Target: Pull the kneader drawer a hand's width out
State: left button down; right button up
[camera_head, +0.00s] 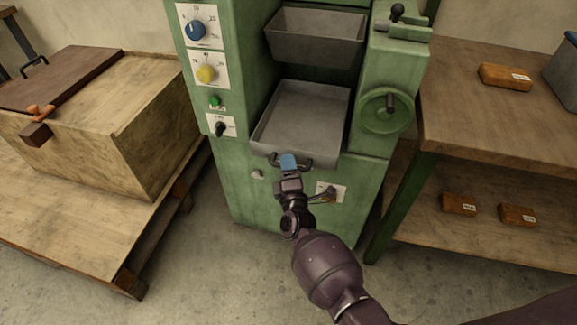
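The kneader (238,178) is a green machine in the middle of the view. Its drawer (305,112) is a grey, empty, open-topped tray low in the front recess, with its front wall at the front of the machine. A dark bar handle (306,163) is on that front wall. My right gripper (289,162) reaches up from below, with a blue fingertip lying over the middle of the handle. The other finger is hidden, so I cannot tell whether it is closed on the bar. My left gripper is out of view.
A grey hopper (315,38) sits above the drawer, and a green handwheel (387,110) is to its right. A wooden chest (140,120) on a low platform stands left. A wooden shelf table (480,130) with several brown blocks stands right. Floor in front is clear.

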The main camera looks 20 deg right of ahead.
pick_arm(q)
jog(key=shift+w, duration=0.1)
pick_arm(e)
jog(key=shift+s, duration=0.25)
pick_arm(q)
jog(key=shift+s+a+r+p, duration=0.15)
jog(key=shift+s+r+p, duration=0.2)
jog(key=shift+p, duration=0.6)
pick_arm(e)
jog(key=v, duration=1)
jog(key=shift+s+a+f, duration=0.1)
jog(key=shift+f, duration=0.05)
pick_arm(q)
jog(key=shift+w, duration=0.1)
